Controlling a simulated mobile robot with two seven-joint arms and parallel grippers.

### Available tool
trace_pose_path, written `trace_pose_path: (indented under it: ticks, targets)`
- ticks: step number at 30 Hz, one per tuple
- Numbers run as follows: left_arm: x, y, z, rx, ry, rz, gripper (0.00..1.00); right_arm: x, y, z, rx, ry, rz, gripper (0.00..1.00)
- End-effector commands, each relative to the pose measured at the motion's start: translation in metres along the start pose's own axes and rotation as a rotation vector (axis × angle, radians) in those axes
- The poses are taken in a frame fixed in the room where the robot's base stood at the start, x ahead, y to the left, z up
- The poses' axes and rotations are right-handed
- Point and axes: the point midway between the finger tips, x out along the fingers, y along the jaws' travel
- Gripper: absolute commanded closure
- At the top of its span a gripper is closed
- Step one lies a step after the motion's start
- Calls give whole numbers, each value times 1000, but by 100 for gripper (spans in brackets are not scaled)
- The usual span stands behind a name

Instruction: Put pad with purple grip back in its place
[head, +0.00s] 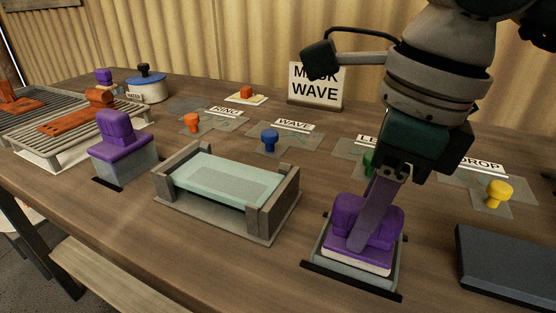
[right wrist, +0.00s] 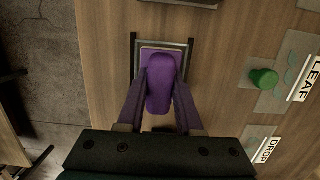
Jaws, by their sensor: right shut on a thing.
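The pad with the purple grip (head: 345,215) is at the front right of the table in the head view. It has a purple top and a pale underside. It sits in or just over a grey tray-like holder (head: 322,262) with a dark front edge; I cannot tell if it rests fully on the bottom. My right gripper (head: 362,238) comes down from above and is shut on the purple grip. In the right wrist view the grip (right wrist: 160,85) is between the two fingers, inside the holder's frame (right wrist: 134,50). My left gripper is not in view.
A grey frame with a glass-like plate (head: 230,178) stands left of the holder. Another purple-topped block (head: 120,135) is further left. A dark slab (head: 505,262) lies at right. Stencils with coloured knobs, including a yellow one (head: 497,192), and a sign (head: 315,90) are behind.

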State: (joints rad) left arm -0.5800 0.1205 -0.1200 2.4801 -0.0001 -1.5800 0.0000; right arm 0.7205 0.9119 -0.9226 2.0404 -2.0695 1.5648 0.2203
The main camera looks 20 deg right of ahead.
Motion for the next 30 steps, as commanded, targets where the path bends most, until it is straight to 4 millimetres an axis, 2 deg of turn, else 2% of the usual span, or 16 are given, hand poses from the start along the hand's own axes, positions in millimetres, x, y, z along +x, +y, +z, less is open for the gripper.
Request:
trace_pose_path:
  ticks: [10, 11, 19, 26, 30]
  targets:
    - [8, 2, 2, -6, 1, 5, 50, 8, 0, -1, 0, 0, 0, 100]
    - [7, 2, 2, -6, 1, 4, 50, 6, 0, -1, 0, -1, 0, 62]
    - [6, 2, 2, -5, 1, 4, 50, 6, 0, -1, 0, 0, 0, 32]
    - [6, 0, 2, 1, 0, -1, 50, 6, 0, -1, 0, 1, 0, 31]
    - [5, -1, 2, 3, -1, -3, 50, -3, 0, 0, 0, -1, -1, 31]
